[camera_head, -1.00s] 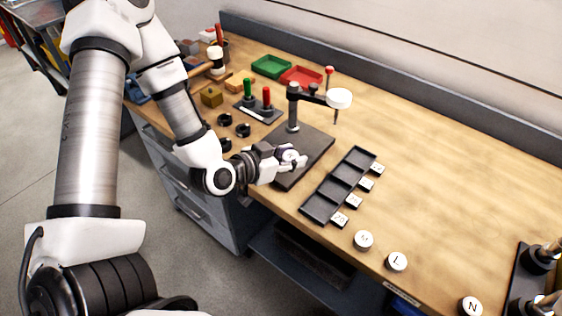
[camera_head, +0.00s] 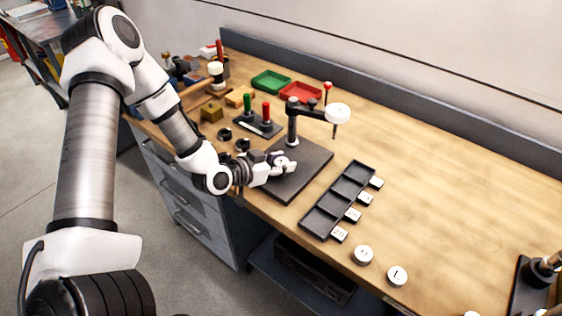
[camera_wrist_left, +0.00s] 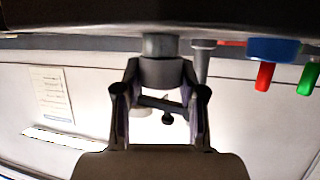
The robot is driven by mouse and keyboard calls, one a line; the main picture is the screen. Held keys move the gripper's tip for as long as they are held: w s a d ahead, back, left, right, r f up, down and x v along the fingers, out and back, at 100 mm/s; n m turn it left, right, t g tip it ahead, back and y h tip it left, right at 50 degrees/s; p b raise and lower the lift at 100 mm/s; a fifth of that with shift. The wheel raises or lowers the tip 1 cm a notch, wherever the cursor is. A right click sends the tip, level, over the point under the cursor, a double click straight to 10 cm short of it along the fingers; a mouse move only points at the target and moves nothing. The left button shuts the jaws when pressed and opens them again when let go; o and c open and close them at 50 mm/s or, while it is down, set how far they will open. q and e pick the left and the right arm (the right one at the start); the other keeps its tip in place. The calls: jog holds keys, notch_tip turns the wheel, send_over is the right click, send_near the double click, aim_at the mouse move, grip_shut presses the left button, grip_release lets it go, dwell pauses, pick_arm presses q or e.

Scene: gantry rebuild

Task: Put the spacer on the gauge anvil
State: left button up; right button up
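The gauge stand has a dark base plate (camera_head: 312,160), a grey column (camera_head: 292,125) and a white dial (camera_head: 338,113) on an arm. My left gripper (camera_head: 287,165) is low over the left part of the plate. In the left wrist view, which looks upside down, its two fingers (camera_wrist_left: 160,105) are on either side of a grey round piece, apparently the spacer (camera_wrist_left: 160,73), and look shut on it. The narrower grey anvil (camera_wrist_left: 160,46) lines up with it, between it and the plate. I cannot tell whether they touch. The right gripper is out of view.
A black compartment tray (camera_head: 322,222) with white tags is right of the plate. White lettered discs (camera_head: 363,255) lie along the front edge. A stand with green and red handles (camera_head: 266,113) and black rings (camera_head: 225,134) are to the left. The table's right middle is clear.

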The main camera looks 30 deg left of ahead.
pick_arm(q)
jog(key=shift+o, duration=1.3)
jog(key=shift+w+d, duration=0.1)
